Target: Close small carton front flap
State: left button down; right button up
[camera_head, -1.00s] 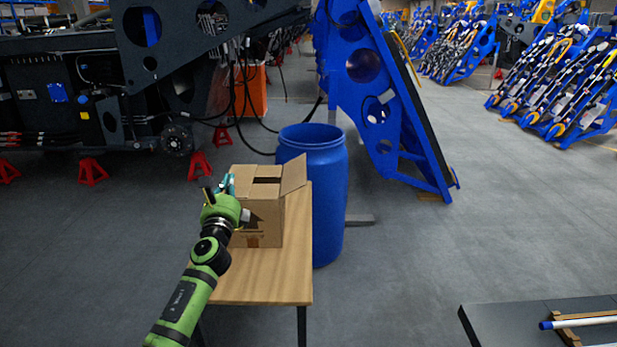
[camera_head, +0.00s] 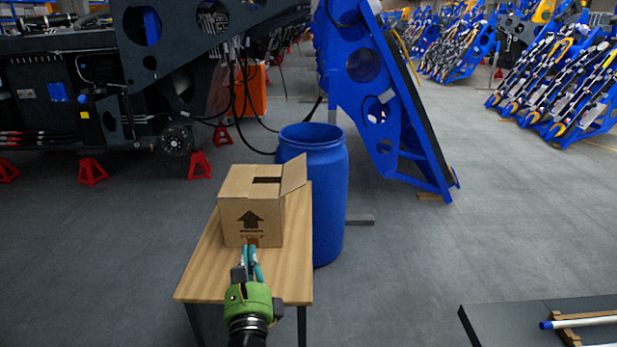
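A small brown carton (camera_head: 236,222) stands on a wooden table (camera_head: 205,280), with a dark arrow printed on its front. Its right flap (camera_head: 294,174) stands up and leans outward. The other top panels look folded down, with a dark gap (camera_head: 267,180) between them on top. My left gripper (camera_head: 249,250) is just in front of the carton's lower front face, with its teal fingers pointing at it. The fingers look close together, but I cannot tell whether they are shut or touch the carton. My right gripper is not in view.
A blue barrel (camera_head: 328,195) stands close behind the table's right side. A dark machine chassis (camera_head: 60,120) with red stands is at the back left. A blue frame (camera_head: 385,110) stands behind the barrel. A dark table (camera_head: 500,322) is at the lower right.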

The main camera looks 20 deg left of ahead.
aim_at(294, 176)
jog(key=i, duration=2)
